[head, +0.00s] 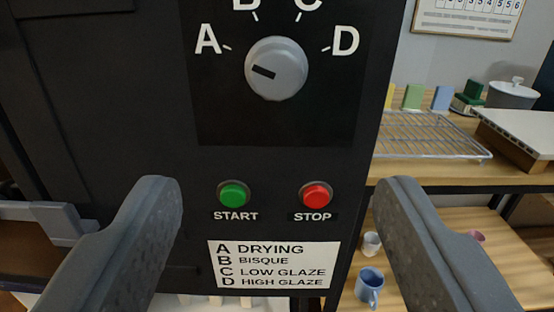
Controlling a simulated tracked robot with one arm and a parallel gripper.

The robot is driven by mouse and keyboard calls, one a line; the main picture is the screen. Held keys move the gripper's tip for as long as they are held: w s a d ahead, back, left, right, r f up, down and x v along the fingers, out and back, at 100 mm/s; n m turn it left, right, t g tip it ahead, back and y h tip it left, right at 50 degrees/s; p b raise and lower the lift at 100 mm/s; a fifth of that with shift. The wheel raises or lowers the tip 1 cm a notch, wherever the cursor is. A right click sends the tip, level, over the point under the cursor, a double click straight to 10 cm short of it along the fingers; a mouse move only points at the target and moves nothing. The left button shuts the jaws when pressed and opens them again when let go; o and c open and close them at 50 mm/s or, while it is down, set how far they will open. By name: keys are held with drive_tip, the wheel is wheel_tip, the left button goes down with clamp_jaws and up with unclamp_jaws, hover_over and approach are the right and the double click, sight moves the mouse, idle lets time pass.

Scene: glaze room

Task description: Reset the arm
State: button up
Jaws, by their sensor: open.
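My gripper (277,225) is open and empty in the head view. Its two grey fingers stand wide apart, one on each side of a dark kiln control panel (220,125). Between and beyond the fingers are a green START button (234,195), a red STOP button (316,195) and a white label (275,264) listing programmes A to D. Above them is a grey dial (277,69); its dark mark lies on the left side, towards the A side. I cannot tell whether the fingers touch the panel.
On the right, a wooden shelf (455,172) holds a wire rack (430,137), coloured blocks (412,96), a lidded pot (512,93) and a white slab (521,128). A lower shelf holds a blue mug (369,286) and a pale cup (371,244). A chart (468,17) hangs behind.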

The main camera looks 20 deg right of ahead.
drive_tip(key=a+r+n+g+y, duration=0.1)
drive_tip(key=a+r+y, duration=0.25)
drive_tip(key=r, duration=0.55)
drive_tip(key=a+r+n+g+y, duration=0.1)
drive_tip(key=a+r+y, duration=0.25)
drive_tip(key=r, duration=0.55)
drive_tip(key=s+d+r, duration=0.5)
drive_tip(key=d+r, duration=0.1)
drive_tip(key=r, duration=0.3)
drive_tip(key=s+d+r+n+h, duration=0.1)
drive_tip(key=s+d+r, duration=0.5)
drive_tip(key=r, duration=0.3)
drive_tip(key=shift+s+d, duration=0.15)
drive_tip(key=shift+d, duration=0.05)
